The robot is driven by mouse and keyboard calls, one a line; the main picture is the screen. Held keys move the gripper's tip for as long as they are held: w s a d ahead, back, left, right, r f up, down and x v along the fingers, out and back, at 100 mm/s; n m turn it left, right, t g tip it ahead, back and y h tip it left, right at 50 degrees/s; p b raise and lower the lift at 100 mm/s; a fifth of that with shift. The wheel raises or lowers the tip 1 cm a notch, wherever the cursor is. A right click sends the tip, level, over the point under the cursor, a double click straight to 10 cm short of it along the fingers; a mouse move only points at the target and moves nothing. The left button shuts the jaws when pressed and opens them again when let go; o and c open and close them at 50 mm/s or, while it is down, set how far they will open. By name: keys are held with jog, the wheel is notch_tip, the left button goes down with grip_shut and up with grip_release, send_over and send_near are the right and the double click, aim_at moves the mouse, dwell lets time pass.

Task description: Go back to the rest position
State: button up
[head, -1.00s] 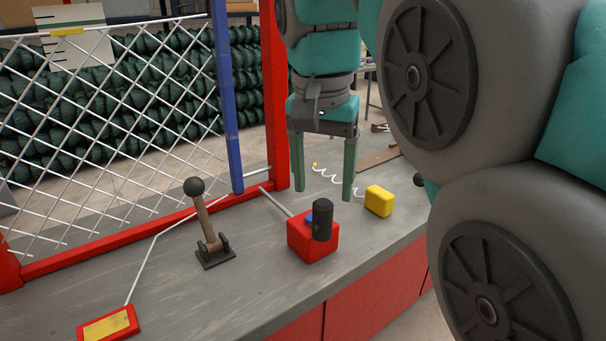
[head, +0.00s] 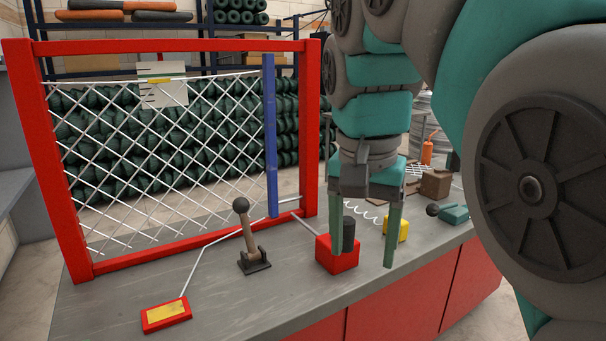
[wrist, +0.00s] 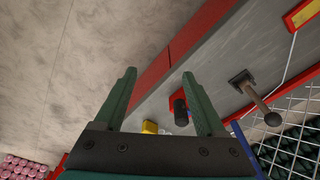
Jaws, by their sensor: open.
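My gripper (head: 364,252) points down at the right part of the grey workbench (head: 230,310), its two green fingers apart with nothing held between them. In the head view its left finger overlaps the red block (head: 338,262) with the black cylinder (head: 349,233) on it. I cannot tell whether the finger touches the block. In the wrist view the fingers (wrist: 158,92) are spread. The black cylinder (wrist: 180,110) and a yellow block (wrist: 150,127) show beyond them.
A red frame (head: 66,170) with wire mesh and a blue bar (head: 270,140) stands on the bench. A lever with a ball top (head: 249,235) and a red-yellow plate (head: 166,314) are left of the gripper.

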jog(key=s+d+f+n+g, duration=0.1)
jog(key=s+d+f, duration=0.1)
jog(key=s+f, duration=0.4)
jog(key=s+d+f+n+g, duration=0.1)
jog(key=s+f, duration=0.5)
jog(key=f, duration=0.6)
jog(key=s+d+f+n+g, duration=0.1)
jog(key=s+d+f+n, duration=0.2)
jog(key=s+f, duration=0.3)
notch_tip(320, 180, down, 4)
jog(key=shift+d+r+y, duration=0.1)
jog(key=shift+d+y, duration=0.2)
jog(key=shift+d, duration=0.3)
dwell(0.9)
